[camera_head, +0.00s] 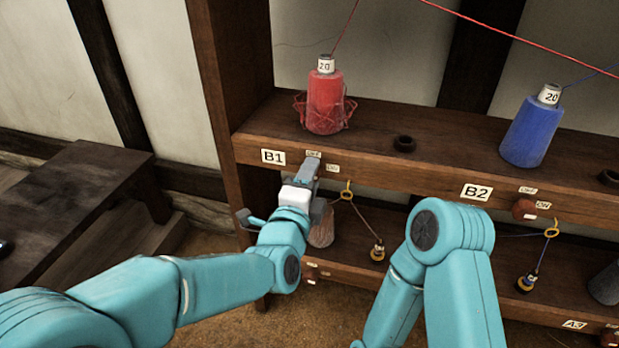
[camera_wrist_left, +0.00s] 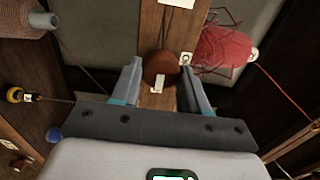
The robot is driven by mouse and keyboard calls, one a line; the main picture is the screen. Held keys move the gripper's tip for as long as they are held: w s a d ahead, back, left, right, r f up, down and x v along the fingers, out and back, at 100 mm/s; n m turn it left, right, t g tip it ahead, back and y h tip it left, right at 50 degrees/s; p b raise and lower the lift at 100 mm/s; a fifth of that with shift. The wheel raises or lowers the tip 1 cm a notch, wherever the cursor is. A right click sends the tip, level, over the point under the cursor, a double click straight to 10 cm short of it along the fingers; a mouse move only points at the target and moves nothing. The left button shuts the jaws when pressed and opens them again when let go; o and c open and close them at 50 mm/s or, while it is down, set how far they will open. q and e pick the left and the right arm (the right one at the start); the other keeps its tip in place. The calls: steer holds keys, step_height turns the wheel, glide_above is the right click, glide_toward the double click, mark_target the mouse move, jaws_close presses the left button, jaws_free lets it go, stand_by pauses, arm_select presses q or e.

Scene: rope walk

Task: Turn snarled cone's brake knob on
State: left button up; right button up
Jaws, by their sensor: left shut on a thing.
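The snarled cone (camera_head: 325,100) is red, with loose loops of thread around its base, and stands on the upper shelf above the B1 label (camera_head: 273,157). It also shows in the left wrist view (camera_wrist_left: 226,48). My left gripper (camera_head: 312,168) is at the shelf's front edge below the cone and hides the B1 knob in the head view. In the left wrist view, the fingers of my left gripper (camera_wrist_left: 161,72) are shut on the round red-brown brake knob (camera_wrist_left: 160,66), one on each side. A white mark shows on the knob. My right gripper is out of view.
A blue cone (camera_head: 532,130) stands to the right above the B2 label (camera_head: 476,192), with its own red knob (camera_head: 523,208). A yellow ring (camera_head: 347,190) with thread hangs just right of my left gripper. A dark bench (camera_head: 75,205) stands at left.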

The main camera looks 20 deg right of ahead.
arm_select(q)
steer(key=o, duration=1)
steer(key=p+v, duration=0.1)
steer(key=v, duration=1.5)
steer(key=shift+a+p, duration=0.15)
steer(key=shift+p, duration=0.2)
